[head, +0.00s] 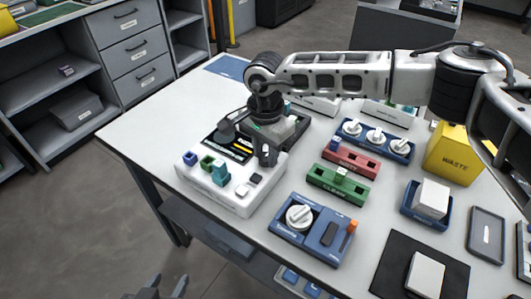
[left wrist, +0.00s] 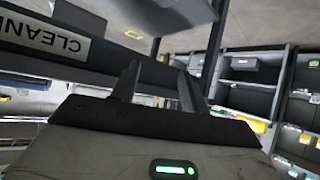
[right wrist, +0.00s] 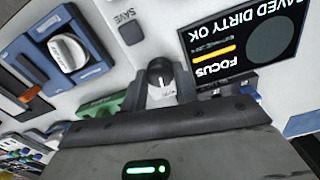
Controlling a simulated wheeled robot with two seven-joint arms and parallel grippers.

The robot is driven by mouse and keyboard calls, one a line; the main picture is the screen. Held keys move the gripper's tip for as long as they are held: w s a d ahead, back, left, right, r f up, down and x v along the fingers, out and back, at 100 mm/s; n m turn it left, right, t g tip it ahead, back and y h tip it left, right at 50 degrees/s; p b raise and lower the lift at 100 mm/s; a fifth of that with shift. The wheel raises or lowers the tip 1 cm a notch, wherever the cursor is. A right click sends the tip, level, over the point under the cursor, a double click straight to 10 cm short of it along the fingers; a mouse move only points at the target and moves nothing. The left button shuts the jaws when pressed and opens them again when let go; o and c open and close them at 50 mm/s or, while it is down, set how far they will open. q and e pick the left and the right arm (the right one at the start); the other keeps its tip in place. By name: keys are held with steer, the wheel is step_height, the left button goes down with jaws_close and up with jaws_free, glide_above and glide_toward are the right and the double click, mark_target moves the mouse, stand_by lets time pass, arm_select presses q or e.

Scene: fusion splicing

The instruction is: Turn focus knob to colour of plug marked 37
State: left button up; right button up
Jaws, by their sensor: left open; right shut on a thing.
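The focus knob (right wrist: 160,72) is a small dark round knob with a pale pointer line, seen in the right wrist view beside a black screen (right wrist: 240,50). My right gripper (right wrist: 163,88) is shut on the knob. In the head view this gripper (head: 266,156) is over the right edge of the white device (head: 222,197) and hides the knob. The upside-down screen shows "FOCUS", an orange bar and "SAVED DIRTY OK". Blue (head: 190,158), green (head: 207,162) and teal (head: 220,173) plugs stand on the device; I cannot read 37. My left gripper (head: 167,288) is open, low beyond the table's left edge.
A blue unit with a white dial (head: 299,216) stands right of the device. Red (head: 350,158) and green (head: 338,185) racks lie behind it. A yellow waste bin (head: 455,152) stands at right. The table's left part (head: 150,130) is clear. A "CLEAN..." label (left wrist: 50,38) shows near my left gripper.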

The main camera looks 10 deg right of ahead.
steer(key=m+b, duration=0.2)
steer(key=m, duration=0.2)
steer(key=shift+f, duration=0.1)
steer(key=m+b, duration=0.1)
steer(key=m, duration=0.2)
steer(key=shift+b, duration=0.35)
steer(key=shift+m+b, duration=0.3)
steer(key=shift+m, duration=1)
arm_select(q)
steer(key=shift+d+f+n+t+h, duration=0.15)
steer(key=shift+d+f, duration=0.1)
steer(key=shift+f, duration=0.25)
steer(key=shift+d+f+n+t+h, duration=0.15)
steer(key=shift+d+f, duration=0.05)
steer(key=shift+f, duration=0.25)
steer(key=shift+b, duration=0.3)
arm_select(e)
steer(key=shift+r, duration=0.2)
steer(key=o, duration=0.7)
